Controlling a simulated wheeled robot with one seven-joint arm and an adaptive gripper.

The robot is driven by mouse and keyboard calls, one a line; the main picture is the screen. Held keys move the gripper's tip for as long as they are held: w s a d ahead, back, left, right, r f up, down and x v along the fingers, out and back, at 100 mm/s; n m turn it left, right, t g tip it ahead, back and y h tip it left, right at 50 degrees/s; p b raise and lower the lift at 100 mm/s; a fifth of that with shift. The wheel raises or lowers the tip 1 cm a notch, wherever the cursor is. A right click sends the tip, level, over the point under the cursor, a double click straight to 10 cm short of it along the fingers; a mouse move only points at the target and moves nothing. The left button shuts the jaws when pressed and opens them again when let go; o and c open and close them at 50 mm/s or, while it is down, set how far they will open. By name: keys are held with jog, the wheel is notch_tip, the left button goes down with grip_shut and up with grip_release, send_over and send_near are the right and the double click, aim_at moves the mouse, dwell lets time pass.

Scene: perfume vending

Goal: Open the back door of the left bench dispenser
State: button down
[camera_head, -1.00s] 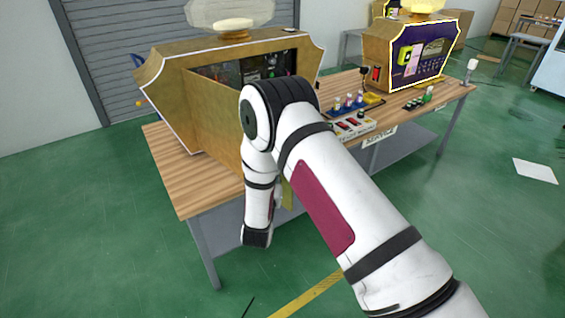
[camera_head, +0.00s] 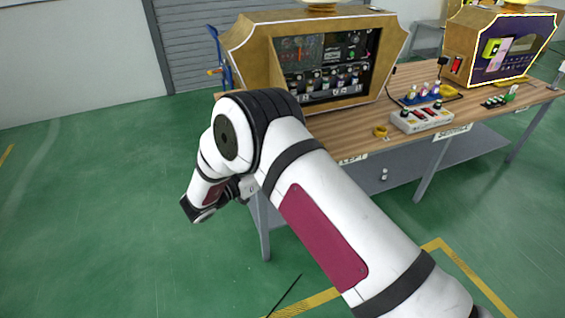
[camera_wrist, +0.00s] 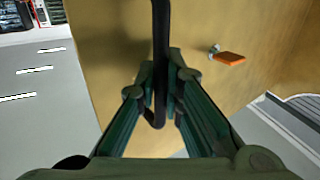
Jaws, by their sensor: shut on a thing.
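The left bench dispenser (camera_head: 250,45) is a gold cabinet on the wooden bench. My gripper (camera_wrist: 160,85) is shut on this handle, one finger on each side. An orange key-like piece (camera_wrist: 230,58) sticks out of the panel to the right.
A second dispenser (camera_head: 470,65) stands farther right on the bench (camera_head: 400,150). The green floor (camera_head: 100,200) to the left is clear.

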jog(key=shift+s+a+f, duration=0.1)
jog(key=shift+s, duration=0.05)
jog(key=c, duration=2)
grip_release()
jog(key=shift+o, duration=0.2)
jog(key=v, duration=1.2)
